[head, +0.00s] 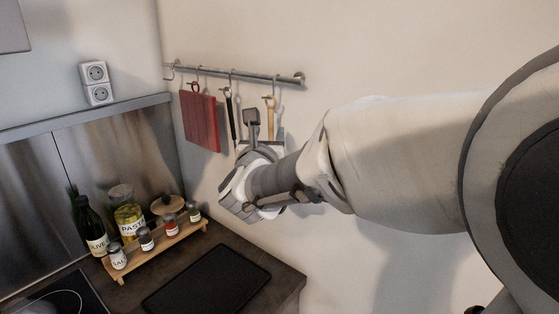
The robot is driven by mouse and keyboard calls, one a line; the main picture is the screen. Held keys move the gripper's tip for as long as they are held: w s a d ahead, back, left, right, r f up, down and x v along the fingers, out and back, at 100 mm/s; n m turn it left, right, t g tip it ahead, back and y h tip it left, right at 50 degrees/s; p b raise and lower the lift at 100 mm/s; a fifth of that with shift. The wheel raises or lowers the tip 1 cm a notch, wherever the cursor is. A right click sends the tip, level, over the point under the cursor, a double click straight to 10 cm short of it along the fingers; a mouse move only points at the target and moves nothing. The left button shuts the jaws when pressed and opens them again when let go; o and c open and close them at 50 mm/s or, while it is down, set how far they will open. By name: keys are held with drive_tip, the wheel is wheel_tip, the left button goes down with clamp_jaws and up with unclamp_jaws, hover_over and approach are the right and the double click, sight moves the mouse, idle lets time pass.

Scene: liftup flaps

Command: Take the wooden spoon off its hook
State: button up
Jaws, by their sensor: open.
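The wooden spoon (270,120) hangs by its handle end from a hook on the wall rail (240,74). Its light wooden handle shows, while its lower part is hidden behind my gripper and arm. My gripper (250,122) is open and reaches up toward the hanging utensils, in front of the wall. One grey finger shows just left of the spoon handle; the other finger is not clear. I cannot tell how far the gripper is from the spoon in depth.
A red cutting board (200,121) and a dark-handled utensil (230,110) hang left of the spoon. Below, a wooden rack (155,250) holds spice jars, beside an olive bottle (91,228) and a pasta jar (127,215). A black mat (207,281) lies on the counter.

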sight(270, 129)
drive_tip(key=shift+w+d+p, duration=0.15)
drive_tip(key=shift+w+p, duration=0.05)
drive_tip(key=shift+w, duration=0.65)
drive_tip(key=shift+w+d+p, duration=0.15)
drive_tip(key=shift+w, duration=0.7)
clamp_jaws()
